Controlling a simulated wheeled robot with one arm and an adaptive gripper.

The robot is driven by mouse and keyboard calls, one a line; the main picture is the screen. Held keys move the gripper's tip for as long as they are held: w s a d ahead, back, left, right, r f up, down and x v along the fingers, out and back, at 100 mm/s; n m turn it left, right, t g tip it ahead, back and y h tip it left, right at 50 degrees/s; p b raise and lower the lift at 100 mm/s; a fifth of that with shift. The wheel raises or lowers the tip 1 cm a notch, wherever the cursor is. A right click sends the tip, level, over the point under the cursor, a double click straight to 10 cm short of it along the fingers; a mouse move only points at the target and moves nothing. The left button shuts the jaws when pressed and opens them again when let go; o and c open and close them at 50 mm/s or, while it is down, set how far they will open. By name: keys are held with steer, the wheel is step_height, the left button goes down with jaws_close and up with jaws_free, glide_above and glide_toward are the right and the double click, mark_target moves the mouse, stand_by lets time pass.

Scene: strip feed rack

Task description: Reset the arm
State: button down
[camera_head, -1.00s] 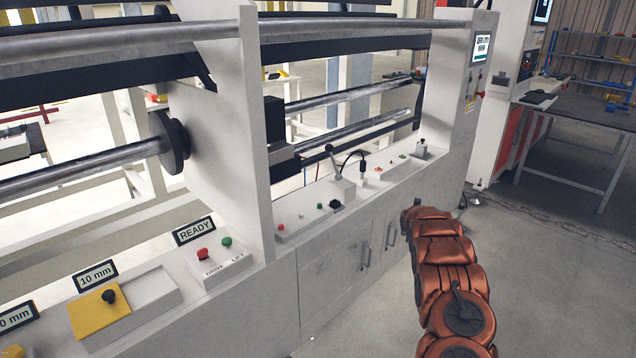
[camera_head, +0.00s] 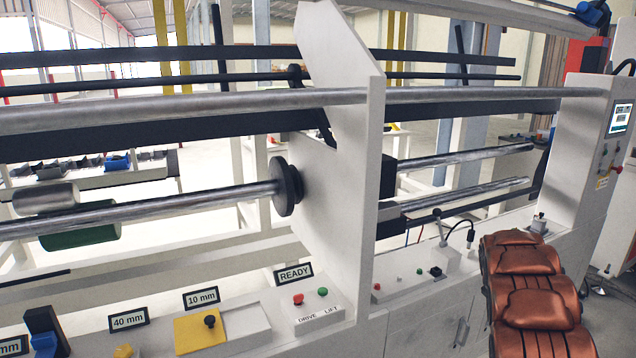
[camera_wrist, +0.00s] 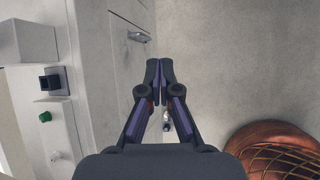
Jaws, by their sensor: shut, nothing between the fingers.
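My gripper (camera_wrist: 159,72) shows in the wrist view with its two dark fingertips together and nothing between them. It points over the grey floor, to the right of the white cabinet front. In the head view my copper-coloured arm is at the lower right, in front of the machine; the gripper itself is out of that view.
The white machine (camera_head: 352,130) with long metal rollers (camera_head: 150,207) fills the head view. A cabinet handle (camera_wrist: 139,37) is close left of the gripper. Floor (camera_wrist: 240,60) is clear at right.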

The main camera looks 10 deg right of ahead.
steer(key=s+a+r+m+g+y+p, duration=0.15)
steer(key=s+a+r+m, duration=0.35)
steer(key=a, duration=0.5)
steer(key=s+a+r+m+y+p, duration=0.1)
steer(key=s+a+r+m+p, duration=0.15)
steer(key=s+a+r, duration=0.65)
steer(key=s+a+r+m+g+y+p, duration=0.15)
steer(key=a+r+m, duration=0.25)
steer(key=a, duration=0.8)
steer(key=s+a+r+m+g+y+p, duration=0.1)
steer(key=s+a+m, duration=0.3)
steer(key=s+a, duration=0.5)
steer(key=s+a+r+m+g+p, duration=0.1)
steer(key=s+a+m, duration=0.3)
steer(key=s+a, duration=0.6)
steer(key=s+r, duration=0.1)
steer(key=s, duration=0.6)
steer(key=shift+s+a+r+y+p, duration=0.2)
steer(key=shift+s+y+p, duration=0.05)
steer(key=shift+y+p, duration=0.15)
steer(key=shift+d, duration=0.15)
